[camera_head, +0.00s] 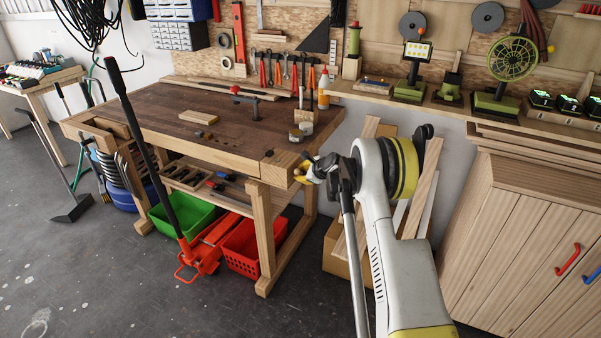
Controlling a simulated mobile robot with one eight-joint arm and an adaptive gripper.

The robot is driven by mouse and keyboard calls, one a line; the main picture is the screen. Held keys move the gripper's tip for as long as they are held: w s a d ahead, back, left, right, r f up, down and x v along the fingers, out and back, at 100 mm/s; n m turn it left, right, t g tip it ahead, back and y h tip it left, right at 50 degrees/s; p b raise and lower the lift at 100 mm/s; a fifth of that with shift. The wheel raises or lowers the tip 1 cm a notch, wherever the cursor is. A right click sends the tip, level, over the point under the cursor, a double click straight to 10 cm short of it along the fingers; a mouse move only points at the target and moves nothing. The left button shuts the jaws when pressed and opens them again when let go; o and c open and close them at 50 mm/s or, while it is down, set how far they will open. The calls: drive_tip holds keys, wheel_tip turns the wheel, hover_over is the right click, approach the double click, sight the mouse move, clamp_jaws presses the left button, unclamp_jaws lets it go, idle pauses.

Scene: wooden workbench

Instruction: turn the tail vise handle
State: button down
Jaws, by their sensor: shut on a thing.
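The wooden workbench (160,108) stands at the left and centre. Its tail vise (286,166) is at the right front corner, a wooden jaw block at the end of the bench. My gripper (304,172) is at the right end of this block, reached by my white and yellow arm from the lower right. It is shut on the tail vise handle, which is mostly hidden by the fingers. The handle's exact tilt cannot be told at this size.
A red floor jack (207,246) with a long black handle leans before the bench. Green (181,216) and red (242,248) baskets sit under it. A wooden cabinet (520,215) stands at the right. A cardboard box with boards (425,190) is behind my arm. The front floor is open.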

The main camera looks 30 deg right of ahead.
drive_tip(key=shift+g, duration=0.3)
idle(0.4)
drive_tip(key=c, duration=1.2)
unclamp_jaws()
drive_tip(key=shift+d, duration=0.15)
drive_tip(key=shift+c, duration=0.2)
drive_tip(key=shift+s, duration=0.1)
drive_tip(key=v, duration=1.2)
drive_tip(key=shift+d, duration=0.1)
